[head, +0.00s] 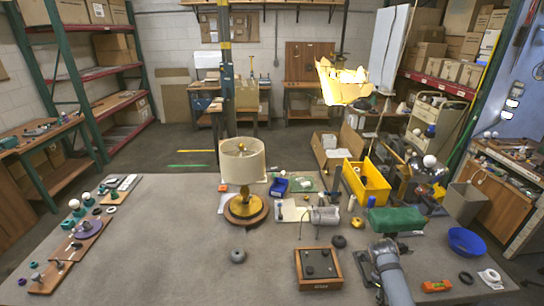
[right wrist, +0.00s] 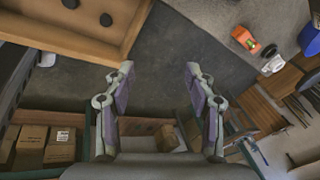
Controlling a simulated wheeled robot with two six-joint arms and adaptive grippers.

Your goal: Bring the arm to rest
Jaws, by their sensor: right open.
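My right arm (head: 393,284) comes in from the bottom right of the head view, right of the square wooden tray. In the right wrist view my right gripper (right wrist: 159,78) is open, with its two fingers apart and nothing between them. Bare dark surface shows beyond the fingertips. In the head view its fingers are hard to make out. A lamp with a cream shade (head: 243,161) and a round wooden base (head: 246,211) stands upright near the table's middle, well apart from my right arm. My left gripper does not show.
The wooden tray (head: 319,283) is left of my right arm; its rim (right wrist: 128,30) shows in the wrist view. An orange tool (head: 436,286), blue bowl (head: 466,241), yellow bin (head: 366,184) and green-topped object (head: 395,219) are nearby.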

